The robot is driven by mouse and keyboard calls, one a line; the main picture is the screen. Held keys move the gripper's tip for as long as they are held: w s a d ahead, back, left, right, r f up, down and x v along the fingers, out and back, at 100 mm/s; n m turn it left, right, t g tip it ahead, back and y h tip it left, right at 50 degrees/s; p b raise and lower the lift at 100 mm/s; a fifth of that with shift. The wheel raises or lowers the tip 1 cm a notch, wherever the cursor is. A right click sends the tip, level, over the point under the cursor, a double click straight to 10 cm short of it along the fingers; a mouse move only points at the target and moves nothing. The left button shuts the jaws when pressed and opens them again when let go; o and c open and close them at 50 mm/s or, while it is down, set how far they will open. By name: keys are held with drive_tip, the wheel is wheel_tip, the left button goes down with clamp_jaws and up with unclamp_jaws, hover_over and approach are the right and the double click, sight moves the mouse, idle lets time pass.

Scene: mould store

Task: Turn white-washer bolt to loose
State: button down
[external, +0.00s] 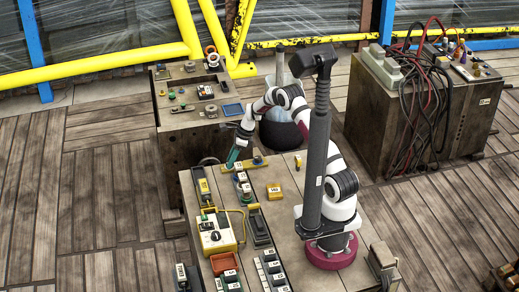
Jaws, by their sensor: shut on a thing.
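My gripper (233,160), with teal fingers, points down and to the left at the far left part of the table. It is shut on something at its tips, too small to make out. A narrow yellow bar (259,161) lies on the table just right of the fingertips, with a small raised piece on it. I cannot tell whether the fingertips touch this bar. The white-washer bolt cannot be told apart at this size, and neither can its washer or how far it is turned.
The table (290,180) carries a yellow block (274,191), a yellow control box (215,232), an orange-red tray (226,262) and several dark switch-like pieces near its left side. A second bench (176,120) stands behind. A cabinet with cables (400,120) stands at the right.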

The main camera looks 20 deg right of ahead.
drive_tip(key=n+g, duration=0.1)
drive_tip(key=n, duration=0.2)
drive_tip(key=n+g, duration=0.1)
drive_tip(key=n, duration=0.2)
drive_tip(key=shift+w+n+g, duration=0.2)
drive_tip(key=shift+n+g, duration=0.1)
drive_tip(key=n+g, duration=0.1)
drive_tip(key=n, duration=0.2)
drive_tip(key=n+g+h, duration=0.1)
drive_tip(key=n, duration=0.2)
drive_tip(key=shift+a+h, duration=0.15)
drive_tip(key=shift+h, duration=0.15)
drive_tip(key=c, duration=0.6)
unclamp_jaws()
drive_tip(key=shift+w+r, duration=0.1)
drive_tip(key=r, duration=0.4)
drive_tip(key=shift+d+r, duration=0.25)
drive_tip(key=shift+d, duration=0.15)
drive_tip(key=d+r, duration=0.2)
drive_tip(key=d, duration=0.1)
drive_tip(key=s+d+r, duration=0.1)
drive_tip(key=d+r, duration=0.1)
drive_tip(key=d, duration=0.2)
drive_tip(key=d+r, duration=0.2)
drive_tip(key=d, duration=0.2)
drive_tip(key=shift+s+r, duration=0.15)
drive_tip(key=shift+s, duration=0.05)
